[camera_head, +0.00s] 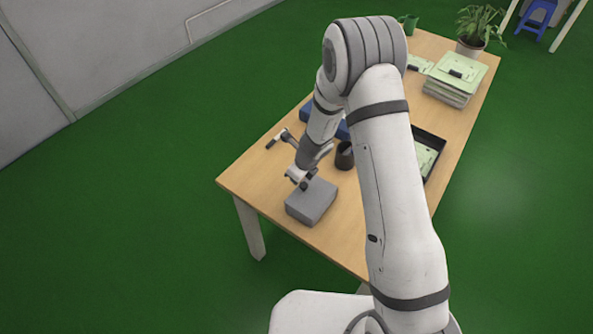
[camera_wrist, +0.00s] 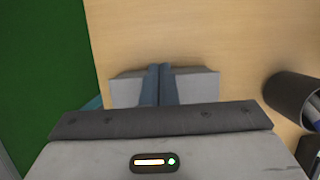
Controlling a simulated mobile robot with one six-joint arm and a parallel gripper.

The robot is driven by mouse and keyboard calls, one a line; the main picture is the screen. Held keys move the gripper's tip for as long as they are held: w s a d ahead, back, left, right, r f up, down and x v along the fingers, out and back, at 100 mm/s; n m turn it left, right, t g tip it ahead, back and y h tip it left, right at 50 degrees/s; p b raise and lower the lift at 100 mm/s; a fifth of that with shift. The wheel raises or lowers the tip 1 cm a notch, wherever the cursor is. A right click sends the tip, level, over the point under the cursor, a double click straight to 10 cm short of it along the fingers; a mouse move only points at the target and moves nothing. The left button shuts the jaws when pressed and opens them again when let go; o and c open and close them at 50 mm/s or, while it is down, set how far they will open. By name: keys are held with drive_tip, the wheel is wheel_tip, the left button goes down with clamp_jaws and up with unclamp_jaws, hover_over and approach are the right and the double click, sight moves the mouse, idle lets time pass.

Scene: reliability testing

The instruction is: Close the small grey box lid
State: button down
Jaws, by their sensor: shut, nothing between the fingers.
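The small grey box (camera_head: 312,204) sits near the front left end of the wooden table, and its top looks flat and closed in the head view. My gripper (camera_head: 303,185) is at its far edge, pointing down; I cannot tell whether it touches the box. In the wrist view the grey box (camera_wrist: 196,84) lies behind my gripper's fingers (camera_wrist: 159,72), which are together with nothing between them. My gripper's body hides the near part of the box there.
A dark cup (camera_head: 345,155) stands just right of my gripper; it also shows in the wrist view (camera_wrist: 290,98) with items in it. A black tray (camera_head: 430,150), a stack of pale boards (camera_head: 455,80) and a potted plant (camera_head: 472,40) are farther back. Bare table (camera_head: 245,178) lies left of the box.

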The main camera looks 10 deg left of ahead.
drive_tip(key=shift+d, duration=0.15)
drive_tip(key=w+a+r+p, duration=0.3)
drive_tip(key=a+r, duration=0.3)
drive_tip(key=r, duration=0.4)
drive_tip(key=shift+w+a+r, duration=0.3)
drive_tip(key=shift+w+r, duration=0.1)
drive_tip(key=shift+w, duration=0.1)
